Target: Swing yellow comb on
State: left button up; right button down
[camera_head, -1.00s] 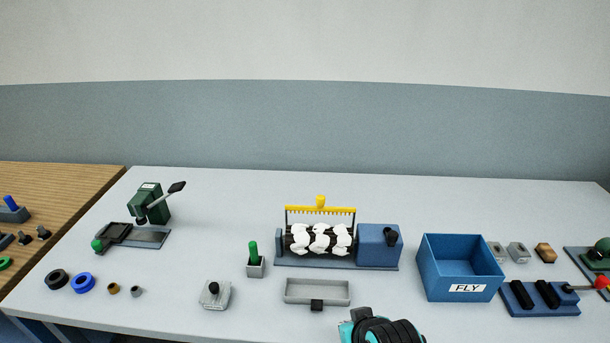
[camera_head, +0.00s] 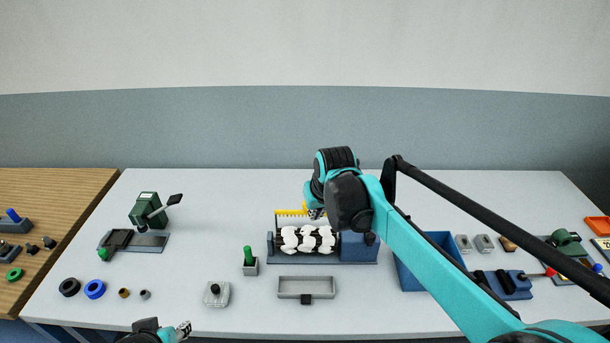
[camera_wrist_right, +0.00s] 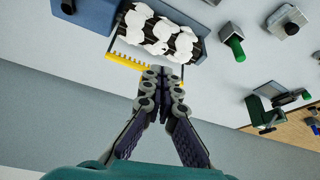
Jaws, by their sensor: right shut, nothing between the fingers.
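The yellow comb (camera_head: 290,212) stands raised behind the black roller (camera_head: 308,252) with white fluff on it, on a blue-grey machine (camera_head: 360,248). My right gripper (camera_head: 317,213) is at the comb's right part, shut with nothing between its fingers. My wrist and arm hide the comb's right end and knob. In the right wrist view the closed fingertips (camera_wrist_right: 162,72) overlap the yellow bar (camera_wrist_right: 133,62); I cannot tell whether they touch it. My left gripper (camera_head: 184,329) shows at the bottom edge; its jaws are too small to read.
A blue bin (camera_head: 415,277) to the right is partly behind my right arm. A green device (camera_head: 146,210) stands at left. The table behind it is clear.

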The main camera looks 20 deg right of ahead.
pick_arm(q)
notch_tip(320, 180, up, 14)
jog(key=p, duration=1.1)
jog(key=shift+f+p, duration=0.25)
jog(key=shift+p, duration=0.05)
pick_arm(e)
jog(key=w+d+g, duration=0.2)
jog(key=w, duration=1.6)
jog(key=shift+w+r, duration=0.35)
jog(key=shift+r, duration=0.05)
jog(key=shift+d+f, duration=0.1)
jog(key=shift+f, duration=0.05)
notch_tip(320, 180, down, 9)
jog(key=s, duration=0.2)
pick_arm(q)
jog(key=shift+f, duration=0.1)
pick_arm(e)
jog(key=shift+w, duration=0.1)
jog(key=shift+a, duration=0.2)
